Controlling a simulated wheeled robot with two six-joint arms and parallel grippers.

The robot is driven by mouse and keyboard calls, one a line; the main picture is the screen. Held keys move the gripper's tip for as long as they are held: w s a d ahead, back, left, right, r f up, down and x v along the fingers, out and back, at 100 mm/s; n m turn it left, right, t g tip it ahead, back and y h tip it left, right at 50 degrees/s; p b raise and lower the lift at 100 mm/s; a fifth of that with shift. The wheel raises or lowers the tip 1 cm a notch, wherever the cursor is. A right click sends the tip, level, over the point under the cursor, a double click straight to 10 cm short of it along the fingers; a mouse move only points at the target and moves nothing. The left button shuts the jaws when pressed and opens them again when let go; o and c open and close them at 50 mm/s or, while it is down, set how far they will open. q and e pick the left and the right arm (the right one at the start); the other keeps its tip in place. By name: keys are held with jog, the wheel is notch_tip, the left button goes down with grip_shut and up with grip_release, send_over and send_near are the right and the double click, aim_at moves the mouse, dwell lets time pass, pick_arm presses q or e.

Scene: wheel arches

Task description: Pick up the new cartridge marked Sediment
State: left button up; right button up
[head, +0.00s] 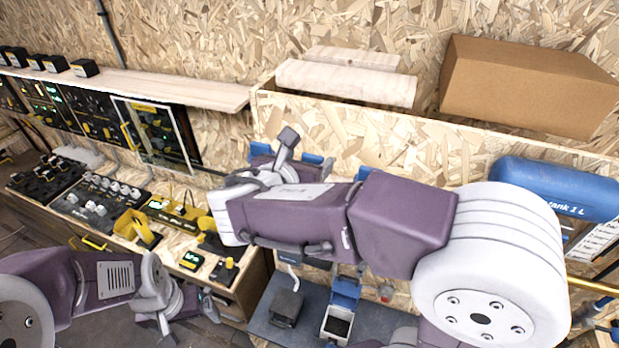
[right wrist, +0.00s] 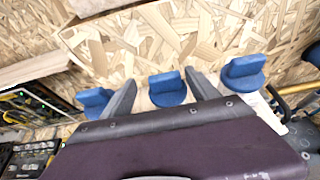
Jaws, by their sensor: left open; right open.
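No label reading Sediment can be read in either view. Three blue-topped pieces stand in a row against the chipboard wall in the right wrist view: a left one (right wrist: 94,101), a middle one (right wrist: 168,89) and a right one (right wrist: 243,73). White shows below them, but their lower parts are mostly hidden by my gripper. My right gripper (right wrist: 160,78) is open and empty, its fingers either side of the middle one in the picture; I cannot tell the depth gap. In the head view my right arm partly hides the row. My left gripper (head: 188,314) is open and empty at lower left.
A workbench with black trays (head: 95,205) and yellow devices (head: 172,212) lies at left. A cardboard box (head: 525,85) sits on the ledge above. A blue tank (head: 555,188) is at right.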

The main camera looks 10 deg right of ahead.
jog(key=shift+w+d+f, duration=0.15)
jog(key=shift+w+d, duration=0.4)
jog(key=shift+d+f, duration=0.1)
jog(key=shift+d, duration=0.2)
jog(key=shift+s, duration=0.3)
jog(key=shift+c, duration=0.9)
jog(key=shift+w+a+f, duration=0.1)
jog(key=shift+w+a, duration=0.05)
jog(key=shift+w, duration=0.2)
grip_shut()
jog(key=shift+s, duration=0.1)
